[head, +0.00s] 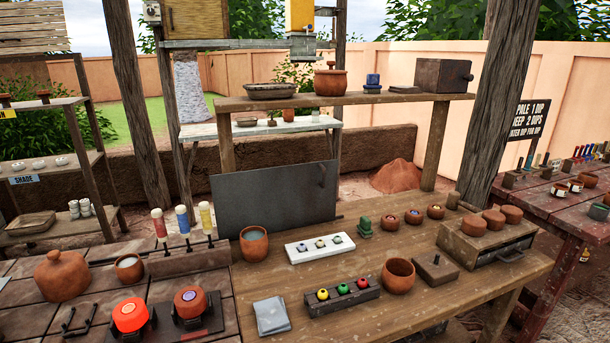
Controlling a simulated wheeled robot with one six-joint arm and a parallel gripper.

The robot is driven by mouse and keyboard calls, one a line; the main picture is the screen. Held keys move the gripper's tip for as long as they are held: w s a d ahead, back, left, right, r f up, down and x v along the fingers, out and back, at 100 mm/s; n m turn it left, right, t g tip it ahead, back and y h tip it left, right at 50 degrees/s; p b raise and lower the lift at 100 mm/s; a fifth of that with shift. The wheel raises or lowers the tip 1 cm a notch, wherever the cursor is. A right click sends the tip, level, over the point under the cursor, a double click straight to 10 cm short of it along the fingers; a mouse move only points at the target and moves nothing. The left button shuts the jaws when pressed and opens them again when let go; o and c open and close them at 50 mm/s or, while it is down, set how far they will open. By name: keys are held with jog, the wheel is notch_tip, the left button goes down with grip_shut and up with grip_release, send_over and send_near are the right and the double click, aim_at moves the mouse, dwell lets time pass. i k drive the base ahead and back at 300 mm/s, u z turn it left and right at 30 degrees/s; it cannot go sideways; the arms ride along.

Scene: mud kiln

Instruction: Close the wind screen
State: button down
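A dark grey flat panel (262,203), which looks like the wind screen, stands upright along the back edge of the wooden table. My gripper is not in view.
A clay cup (254,244) and a white tray (319,247) with small pieces stand just before the panel. A glowing orange pot (130,315) sits front left. A wooden shelf (400,98) rises behind. Some bare tabletop lies at centre right.

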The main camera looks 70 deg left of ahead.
aim_at(292, 196)
jog(key=u, duration=0.85)
jog(key=i, duration=0.9)
jog(key=u, duration=0.9)
